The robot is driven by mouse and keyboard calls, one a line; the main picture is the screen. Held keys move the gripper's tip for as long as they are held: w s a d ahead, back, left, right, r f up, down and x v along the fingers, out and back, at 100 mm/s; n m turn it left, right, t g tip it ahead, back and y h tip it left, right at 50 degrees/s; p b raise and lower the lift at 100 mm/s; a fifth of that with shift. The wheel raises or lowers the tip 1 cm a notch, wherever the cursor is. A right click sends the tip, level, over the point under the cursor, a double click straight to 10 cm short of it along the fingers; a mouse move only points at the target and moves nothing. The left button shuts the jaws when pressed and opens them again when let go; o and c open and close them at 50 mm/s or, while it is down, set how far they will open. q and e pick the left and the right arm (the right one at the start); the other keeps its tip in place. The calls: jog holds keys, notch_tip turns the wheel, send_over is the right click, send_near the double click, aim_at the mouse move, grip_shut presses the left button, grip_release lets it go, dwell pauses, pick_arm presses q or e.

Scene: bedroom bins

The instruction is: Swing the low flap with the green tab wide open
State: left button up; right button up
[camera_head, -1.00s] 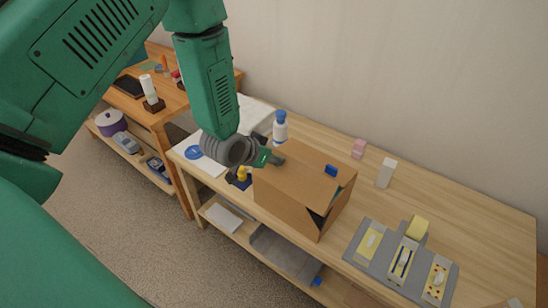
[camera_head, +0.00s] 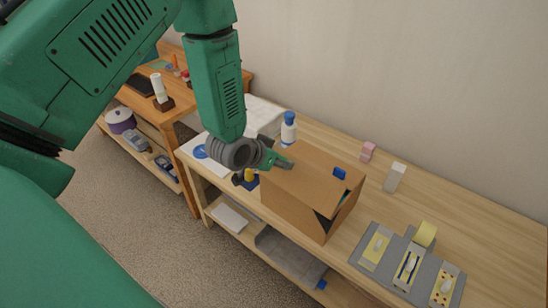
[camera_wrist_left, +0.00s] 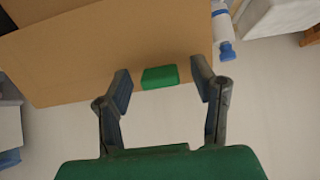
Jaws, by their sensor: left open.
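A brown cardboard box (camera_head: 290,203) stands on the wooden table. Its top flaps look lowered, with a dark gap at the near right corner. A blue tab (camera_head: 340,173) is on the right part of the top. In the wrist view the green tab (camera_wrist_left: 160,77) sits on the edge of a cardboard flap (camera_wrist_left: 120,45). My left gripper (camera_head: 279,157) is at the box's far left edge. In the wrist view its open fingers (camera_wrist_left: 160,82) stand on either side of the green tab, with gaps to both. My right gripper is out of view.
A white bottle with a blue cap (camera_head: 288,130) stands close behind the box. A small yellow-topped object (camera_head: 249,175) is by its left side. A grey tray (camera_head: 372,262) with yellow parts lies at the right. A pink block (camera_head: 367,151) and white block (camera_head: 394,177) stand behind.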

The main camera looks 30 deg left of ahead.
pick_arm(q)
jog(key=v, duration=1.1)
jog(key=shift+s+r, duration=0.25)
jog(key=shift+s, duration=0.05)
jog(key=shift+f, duration=0.1)
jog(key=s+d+f+g, duration=0.2)
jog(key=s+f+g, duration=0.2)
jog(key=s+f, duration=0.6)
jog(key=s+d+f+g+y, duration=0.1)
jog(key=s+d+f+g, duration=0.2)
jog(key=s+f, duration=0.6)
jog(key=s+g, duration=0.1)
jog(key=s, duration=0.3)
jog(key=shift+f+n+g+b, duration=0.35)
jog(key=shift+n+g, duration=0.05)
jog(key=shift+a, duration=0.1)
